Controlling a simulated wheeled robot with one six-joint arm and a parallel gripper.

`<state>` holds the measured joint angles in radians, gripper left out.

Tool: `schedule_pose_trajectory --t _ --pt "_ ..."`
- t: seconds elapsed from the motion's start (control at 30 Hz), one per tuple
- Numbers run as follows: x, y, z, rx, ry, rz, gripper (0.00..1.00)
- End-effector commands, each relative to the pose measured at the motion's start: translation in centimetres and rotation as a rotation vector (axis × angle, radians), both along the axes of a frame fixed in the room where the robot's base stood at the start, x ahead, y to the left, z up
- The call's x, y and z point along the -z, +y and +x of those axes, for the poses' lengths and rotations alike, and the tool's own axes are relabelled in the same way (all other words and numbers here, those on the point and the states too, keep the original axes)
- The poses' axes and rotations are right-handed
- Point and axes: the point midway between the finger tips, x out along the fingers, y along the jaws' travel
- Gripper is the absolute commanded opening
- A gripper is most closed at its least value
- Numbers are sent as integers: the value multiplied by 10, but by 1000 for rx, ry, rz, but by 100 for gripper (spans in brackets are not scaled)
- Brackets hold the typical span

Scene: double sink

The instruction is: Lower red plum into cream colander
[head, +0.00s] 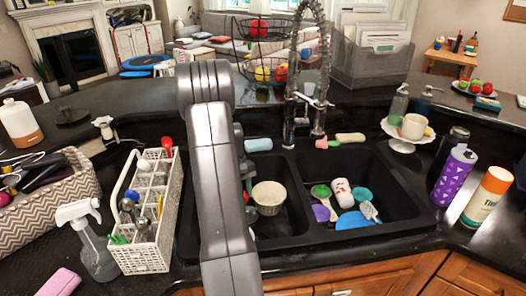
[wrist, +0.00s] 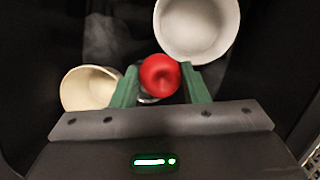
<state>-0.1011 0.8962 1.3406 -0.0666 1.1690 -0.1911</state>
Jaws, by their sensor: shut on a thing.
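My gripper (wrist: 160,70) has green fingers on either side of the red plum (wrist: 160,78) and is shut on it in the wrist view. The plum is inside the sink area, above the dark basin floor. The cream colander (head: 268,196) stands upright in the left basin in the head view. It appears to be the cream vessel (wrist: 88,90) left of my gripper in the wrist view. The plum is beside its opening, not over it.
A white bowl (wrist: 197,28) lies just beyond the plum in the wrist view. The right basin (head: 400,205) holds a cup and several colourful items. A white dish rack (head: 148,230) stands left of the sink. The faucet (head: 291,115) rises behind it.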

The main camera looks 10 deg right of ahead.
Motion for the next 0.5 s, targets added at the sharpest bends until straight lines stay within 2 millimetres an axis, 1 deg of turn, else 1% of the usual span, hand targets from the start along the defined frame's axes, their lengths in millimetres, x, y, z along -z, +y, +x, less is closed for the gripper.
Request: schedule_pose_trajectory --t 0.2,0.5 --pt "-15 -23 25 -264 0 0 18" --pt "-36 -54 56 -620 0 1 18"
